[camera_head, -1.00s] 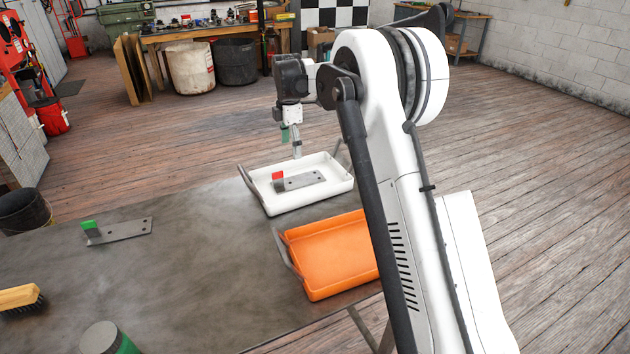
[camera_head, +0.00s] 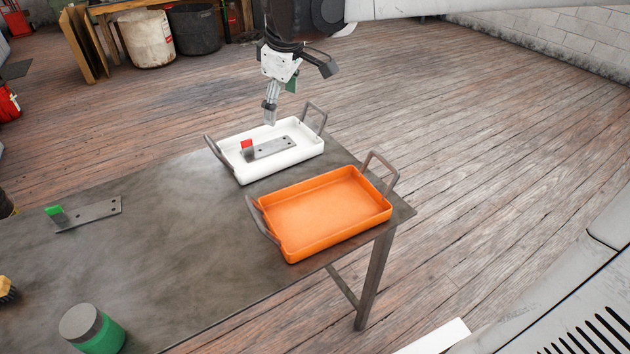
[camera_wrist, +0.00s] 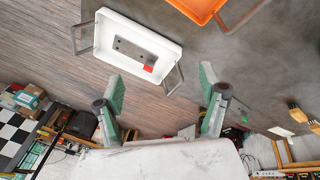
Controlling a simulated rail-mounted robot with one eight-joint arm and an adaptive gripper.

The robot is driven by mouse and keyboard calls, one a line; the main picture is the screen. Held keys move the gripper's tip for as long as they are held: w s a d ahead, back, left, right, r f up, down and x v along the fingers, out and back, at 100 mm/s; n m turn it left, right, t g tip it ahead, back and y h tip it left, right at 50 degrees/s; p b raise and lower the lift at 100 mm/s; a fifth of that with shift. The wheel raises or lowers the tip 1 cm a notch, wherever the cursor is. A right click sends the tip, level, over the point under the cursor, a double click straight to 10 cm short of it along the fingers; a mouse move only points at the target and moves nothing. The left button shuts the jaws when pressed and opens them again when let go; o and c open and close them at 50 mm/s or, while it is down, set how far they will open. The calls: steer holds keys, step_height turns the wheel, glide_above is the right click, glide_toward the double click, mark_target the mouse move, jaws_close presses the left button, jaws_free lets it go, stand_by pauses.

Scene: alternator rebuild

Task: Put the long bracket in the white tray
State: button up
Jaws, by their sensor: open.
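A grey flat bracket with a red tab (camera_head: 268,148) lies inside the white tray (camera_head: 234,165), on its floor. It also shows in the tray in the wrist view (camera_wrist: 128,48). A second grey bracket with a green tab (camera_head: 92,212) lies on the table at left and looks somewhat longer in the head view; I cannot be sure which is the long one. My gripper (camera_head: 270,115) is above the white tray, apart from the bracket. In the wrist view my gripper (camera_wrist: 161,92) has its two fingers wide apart with nothing between them.
An orange tray (camera_head: 325,210), empty, stands beside the white tray near the table's (camera_head: 170,240) right edge. Both trays have raised end handles. A green-and-grey cylinder (camera_head: 92,330) stands at the front left. The table's middle is clear.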

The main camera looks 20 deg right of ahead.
steer(key=s+f+m+t, duration=0.1)
steer(key=s+f+m, duration=0.2)
steer(key=s, duration=0.8)
steer(key=s+f+m+t, duration=0.2)
steer(key=s+f+m, duration=0.2)
steer(key=s, duration=0.8)
steer(key=shift+s+f+m, duration=0.2)
steer(key=shift+f+m, duration=0.1)
steer(key=shift+m, duration=0.7)
